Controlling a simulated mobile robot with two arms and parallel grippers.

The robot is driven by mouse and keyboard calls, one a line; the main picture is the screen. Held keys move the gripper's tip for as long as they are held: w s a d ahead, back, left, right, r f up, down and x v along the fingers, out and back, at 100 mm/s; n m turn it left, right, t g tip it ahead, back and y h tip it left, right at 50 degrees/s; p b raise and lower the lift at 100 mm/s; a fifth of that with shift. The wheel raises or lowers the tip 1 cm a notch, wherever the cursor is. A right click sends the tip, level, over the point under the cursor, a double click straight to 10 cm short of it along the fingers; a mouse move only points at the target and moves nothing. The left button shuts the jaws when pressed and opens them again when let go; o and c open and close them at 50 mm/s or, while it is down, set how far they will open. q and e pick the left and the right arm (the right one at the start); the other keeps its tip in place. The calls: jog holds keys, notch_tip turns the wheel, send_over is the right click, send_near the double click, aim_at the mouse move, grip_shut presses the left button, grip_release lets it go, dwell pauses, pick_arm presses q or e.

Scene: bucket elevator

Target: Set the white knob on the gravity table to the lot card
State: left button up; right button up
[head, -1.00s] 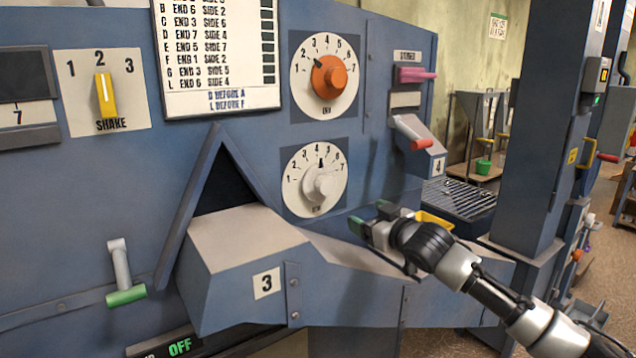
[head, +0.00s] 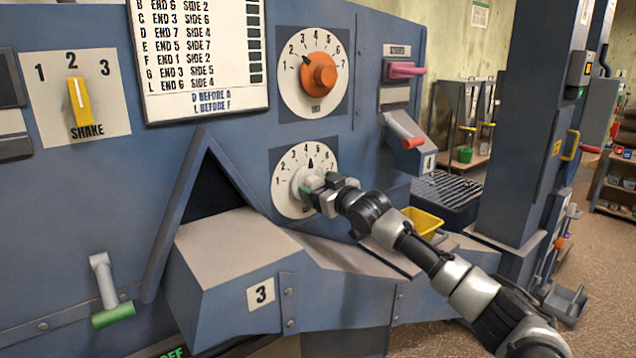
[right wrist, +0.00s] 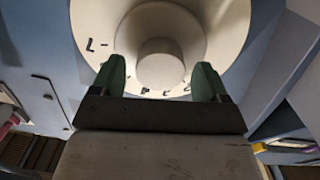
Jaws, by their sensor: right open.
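The white knob (head: 303,183) sits on a round white dial (head: 283,200) numbered 1 to 7, low on the blue panel. A black pointer mark on the dial stands at about 4. My right gripper (head: 316,187) is at the knob, covering part of it and the dial's lower right. In the right wrist view, the open green fingers (right wrist: 160,80) stand either side of the white knob (right wrist: 162,62), with gaps; I cannot tell how far they reach around it. The lot card (head: 205,104) above lists END and SIDE numbers by letter. My left gripper is not seen.
An orange knob (head: 319,74) on a similar dial sits just above. A yellow SHAKE switch (head: 79,102) is at left. A sloped blue housing marked 3 (head: 240,285) juts out below. A red-tipped chute (head: 408,135) and yellow bin (head: 423,222) are to the right.

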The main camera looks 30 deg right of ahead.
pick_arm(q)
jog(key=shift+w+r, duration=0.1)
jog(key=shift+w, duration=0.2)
pick_arm(e)
jog(key=shift+w, duration=0.35)
jog(key=c, duration=0.9)
jog(key=shift+r+p, duration=0.15)
jog(key=shift+p, duration=0.2)
jog(key=n+p, duration=0.3)
jog(key=shift+r+p, duration=0.15)
jog(key=shift+p, duration=0.25)
jog(key=shift+a+n+p, duration=0.1)
jog(key=shift+n+p, duration=0.2)
jog(key=shift+n, duration=0.3)
jog(key=shift+f+n, duration=0.3)
jog(key=shift+n, duration=0.2)
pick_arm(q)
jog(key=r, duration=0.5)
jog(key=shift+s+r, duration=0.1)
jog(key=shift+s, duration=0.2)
